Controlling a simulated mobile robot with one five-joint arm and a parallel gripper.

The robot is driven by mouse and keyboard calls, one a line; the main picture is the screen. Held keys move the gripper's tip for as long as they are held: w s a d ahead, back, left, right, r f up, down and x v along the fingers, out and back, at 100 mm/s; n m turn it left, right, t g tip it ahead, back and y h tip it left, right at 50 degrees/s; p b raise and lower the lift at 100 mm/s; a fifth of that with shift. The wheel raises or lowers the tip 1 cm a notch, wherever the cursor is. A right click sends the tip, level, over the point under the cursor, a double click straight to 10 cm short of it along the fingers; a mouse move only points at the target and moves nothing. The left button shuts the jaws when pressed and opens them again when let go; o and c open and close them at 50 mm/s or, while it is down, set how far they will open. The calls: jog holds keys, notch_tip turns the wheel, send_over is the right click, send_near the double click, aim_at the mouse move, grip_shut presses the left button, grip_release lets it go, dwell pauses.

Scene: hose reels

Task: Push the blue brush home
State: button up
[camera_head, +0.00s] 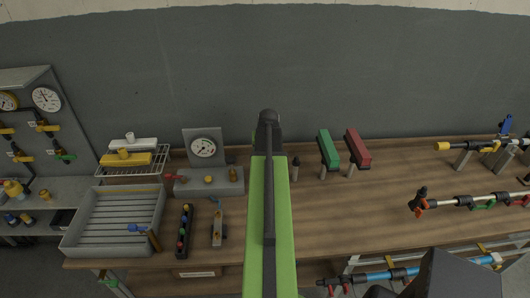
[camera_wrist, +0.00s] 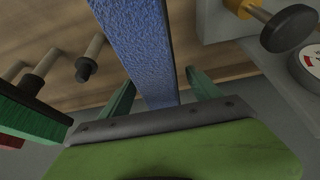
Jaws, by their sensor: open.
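The blue brush (camera_wrist: 145,45) shows in the wrist view as a long blue bristled block, running from the top edge down between my fingers. My gripper (camera_wrist: 160,93) is open, with one green finger on each side of the brush and a visible gap on both sides. The brush's lower end is hidden behind my gripper's grey edge. In the head view my arm covers the middle of the bench, and neither the blue brush nor my fingers can be seen there.
A green brush (camera_head: 328,149) and a red brush (camera_head: 358,148) stand right of my arm on pegs. A bare peg (camera_head: 295,169) stands nearer. A gauge block (camera_head: 209,181) and tray (camera_head: 112,252) lie left.

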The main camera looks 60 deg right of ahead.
jog(key=p+v, duration=1.5)
jog(key=v, duration=0.2)
